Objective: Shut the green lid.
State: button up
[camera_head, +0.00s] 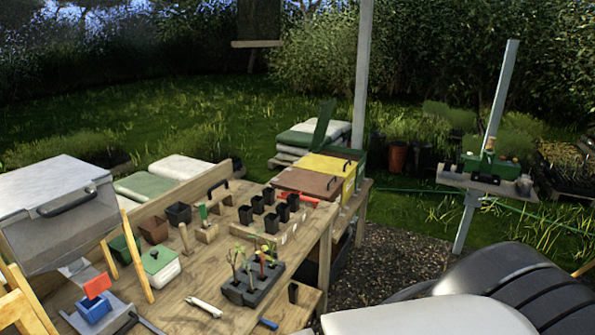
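A green lid (323,123) stands raised, close to upright, at the far right end of the wooden bench. It belongs to the last of a row of bins; the inside of its bin is mostly hidden. In front of it are a yellow lid (327,166) and a brown lid (308,183), both lying flat and shut, with dark handles. A small white box with a green top (158,256) sits shut at the bench's front left. My gripper is not in view.
A grey post (363,70) stands close behind the green lid. Gravel (400,255) lies open right of the bench. A side stand (480,182) is farther right.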

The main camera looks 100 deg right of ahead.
aim_at(325, 117)
jog(key=z, duration=0.45)
jog(key=l+z, duration=0.15)
jog(key=z, duration=0.25)
jog(key=k+l+z, duration=0.1)
jog(key=z, duration=0.35)
jog(key=l+z, duration=0.15)
jog(key=z, duration=0.25)
jog(key=l+z, duration=0.1)
jog(key=z, duration=0.35)
jog(key=i+l+z, duration=0.25)
jog(key=l, duration=0.25)
jog(key=i+l+z, duration=0.1)
jog(key=l+z, duration=0.15)
jog(key=l, duration=0.3)
jog(key=i+l+z, duration=0.25)
jog(key=l, duration=0.2)
jog(key=i+l+z, duration=0.2)
jog(key=l, duration=0.2)
jog(key=i+l+z, duration=0.25)
jog(key=i+l, duration=0.35)
